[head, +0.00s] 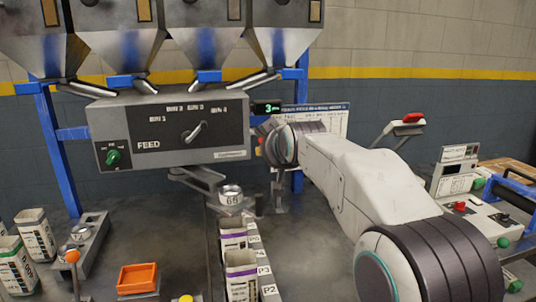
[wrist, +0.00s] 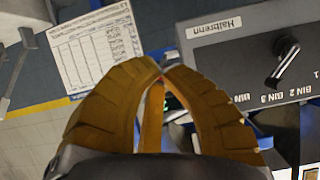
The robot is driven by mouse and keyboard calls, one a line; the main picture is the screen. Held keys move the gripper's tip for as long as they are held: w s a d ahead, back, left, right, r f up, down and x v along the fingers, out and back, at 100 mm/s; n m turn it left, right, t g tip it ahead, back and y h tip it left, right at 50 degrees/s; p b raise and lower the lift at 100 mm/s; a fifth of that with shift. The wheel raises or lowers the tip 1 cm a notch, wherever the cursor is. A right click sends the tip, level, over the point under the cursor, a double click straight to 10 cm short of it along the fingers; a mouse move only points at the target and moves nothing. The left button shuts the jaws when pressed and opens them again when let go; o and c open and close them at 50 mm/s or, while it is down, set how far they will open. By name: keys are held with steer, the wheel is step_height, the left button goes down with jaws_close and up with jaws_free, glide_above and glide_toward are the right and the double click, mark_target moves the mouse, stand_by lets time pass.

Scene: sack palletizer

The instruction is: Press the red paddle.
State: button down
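The red paddle (head: 413,118) sits on top of a slanted grey lever at the right, against the wall. My gripper (head: 268,135) is left of it and well apart, in front of the feed box's right end, partly hidden by my own wrist. In the wrist view, the curved yellow fingers of my gripper (wrist: 161,70) meet at their tips with nothing seen between them. A grey bar (wrist: 17,65) shows at the left there; I cannot tell whether it is the paddle's lever. No red paddle is clear in that view.
The grey feed box (head: 172,132) with a selector handle hangs under several hoppers. A printed chart (head: 325,118) is behind my wrist. A control panel with a red button (head: 460,206) is at the right. Open sacks (head: 240,272) stand at the front middle.

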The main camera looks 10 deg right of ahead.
steer(key=v, duration=0.6)
steer(key=shift+s, duration=0.2)
stand_by(1.1)
steer(key=c, duration=1.9)
jaws_free()
steer(key=shift+r, duration=0.2)
jaws_close()
steer(key=w+r+g+p, duration=0.4)
steer(key=r+p, duration=0.7)
steer(key=p, duration=0.7)
steer(key=shift+r, duration=0.2)
steer(key=shift+w, duration=0.1)
